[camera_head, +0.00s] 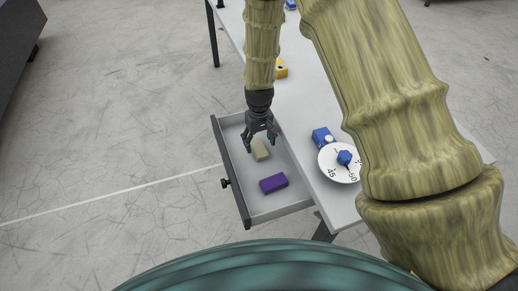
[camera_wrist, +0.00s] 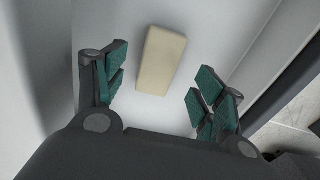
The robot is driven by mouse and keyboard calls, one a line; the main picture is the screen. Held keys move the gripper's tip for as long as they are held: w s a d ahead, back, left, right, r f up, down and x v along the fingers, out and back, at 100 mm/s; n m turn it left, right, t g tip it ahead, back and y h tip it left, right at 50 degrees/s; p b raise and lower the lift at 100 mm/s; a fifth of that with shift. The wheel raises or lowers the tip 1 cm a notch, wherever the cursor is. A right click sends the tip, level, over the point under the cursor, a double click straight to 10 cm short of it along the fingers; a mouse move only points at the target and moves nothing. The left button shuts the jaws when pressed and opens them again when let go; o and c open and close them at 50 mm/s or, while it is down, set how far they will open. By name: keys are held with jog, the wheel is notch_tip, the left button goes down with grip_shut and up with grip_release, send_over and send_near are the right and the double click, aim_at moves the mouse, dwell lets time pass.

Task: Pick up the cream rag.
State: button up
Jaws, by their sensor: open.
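The cream rag (camera_head: 260,150) shows as a small cream block lying in the open grey drawer (camera_head: 285,207), towards its far end. My gripper (camera_head: 260,143) is above the drawer, pointing down over the rag. In the wrist view the rag (camera_wrist: 161,60) lies on the drawer floor, beyond and between the two teal-padded fingers of my gripper (camera_wrist: 158,90). The fingers are open and spread apart, with nothing between them touching. The rag is a little tilted in that view and fully visible.
A purple block (camera_head: 273,183) lies in the drawer, nearer than the rag. On the table (camera_head: 300,120) are a blue box (camera_head: 322,137), a white dial (camera_head: 334,174) with a blue knob, and a yellow item (camera_head: 282,70). Drawer walls stand around the rag.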

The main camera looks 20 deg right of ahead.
aim_at(259, 148)
jog(key=shift+f, duration=1.9)
jog(key=c, duration=0.9)
